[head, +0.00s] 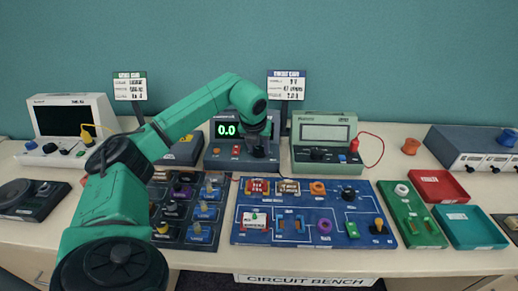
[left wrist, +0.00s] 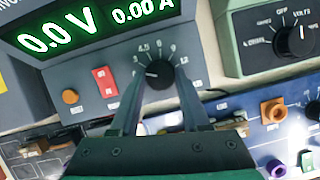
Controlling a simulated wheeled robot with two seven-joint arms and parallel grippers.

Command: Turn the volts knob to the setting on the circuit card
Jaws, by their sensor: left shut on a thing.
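The power supply (head: 213,157) stands at the back of the bench, and its green display (left wrist: 95,25) reads 0.0 V and 0.00 A. Its black volts knob (left wrist: 159,75) has a scale of numbers around it, with 3, 4.5, 9 and 12 legible. The knob's white mark points left, before the 3. My left gripper (left wrist: 160,88) has a finger on each side of the knob and is shut on it. In the head view my left gripper (head: 259,149) hides the knob. The circuit card (head: 287,85) stands behind, with a blue header; its small text is unreadable. My right gripper is not in view.
A red switch (left wrist: 105,80) and an orange socket (left wrist: 70,96) sit left of the knob. A green multimeter (head: 324,134) stands close on the right. The blue circuit board (head: 300,238) lies in front. Another card (head: 130,88) with a green header stands at the left.

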